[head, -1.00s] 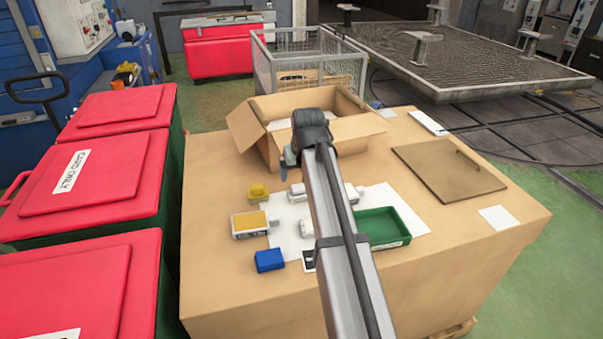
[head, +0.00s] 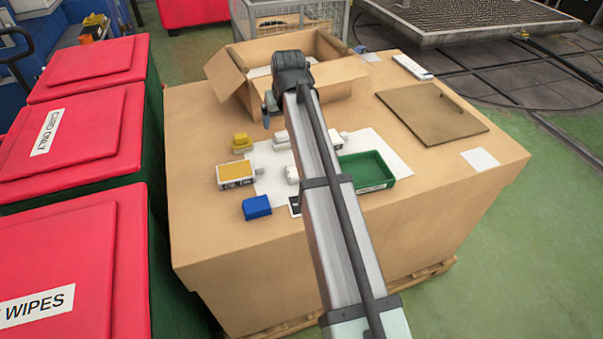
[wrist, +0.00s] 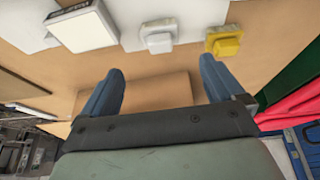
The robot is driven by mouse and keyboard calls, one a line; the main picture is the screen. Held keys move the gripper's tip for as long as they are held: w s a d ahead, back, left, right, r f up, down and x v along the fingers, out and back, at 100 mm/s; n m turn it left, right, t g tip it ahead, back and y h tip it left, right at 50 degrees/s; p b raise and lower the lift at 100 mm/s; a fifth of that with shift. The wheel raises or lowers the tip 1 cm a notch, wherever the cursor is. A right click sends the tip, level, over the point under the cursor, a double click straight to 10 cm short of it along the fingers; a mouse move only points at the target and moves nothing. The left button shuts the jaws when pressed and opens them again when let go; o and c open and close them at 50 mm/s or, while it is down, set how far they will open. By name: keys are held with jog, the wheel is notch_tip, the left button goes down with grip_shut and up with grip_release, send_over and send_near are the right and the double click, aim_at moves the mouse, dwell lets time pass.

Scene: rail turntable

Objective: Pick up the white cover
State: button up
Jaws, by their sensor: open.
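A small white cover with a raised block (wrist: 158,36) lies beside a yellow one of like shape (wrist: 225,42) in the wrist view. In the head view the white cover (head: 282,139) lies right of the yellow one (head: 241,143), partly on a white sheet. My gripper (wrist: 162,70) is open and empty, its two blue fingers apart. It hangs above the table near the open carton, with the white cover beyond the fingertips and touching neither. In the head view my arm hides part of the sheet and mostly hides the finger pair.
An open cardboard carton (head: 330,78) stands behind. A yellow-topped case (head: 236,175), a blue block (head: 257,207) and a green tray (head: 378,171) lie around the white sheet (head: 398,157). A white labelled box (wrist: 82,27) is near the cover. A brown board (head: 430,113) lies at right.

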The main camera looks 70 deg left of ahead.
jog(key=shift+c, duration=0.3)
jog(key=w+d+r+n+h, duration=0.15)
jog(key=d+n+h, duration=0.55)
jog(key=n, duration=1)
jog(key=f, duration=0.4)
jog(key=d+f+y, duration=0.1)
jog(key=f, duration=0.4)
jog(key=d+f+y, duration=0.1)
jog(key=f, duration=0.3)
jog(key=shift+w+f, duration=0.2)
jog(key=shift+w, duration=0.05)
jog(key=shift+c, duration=0.4)
jog(key=c, duration=1.3)
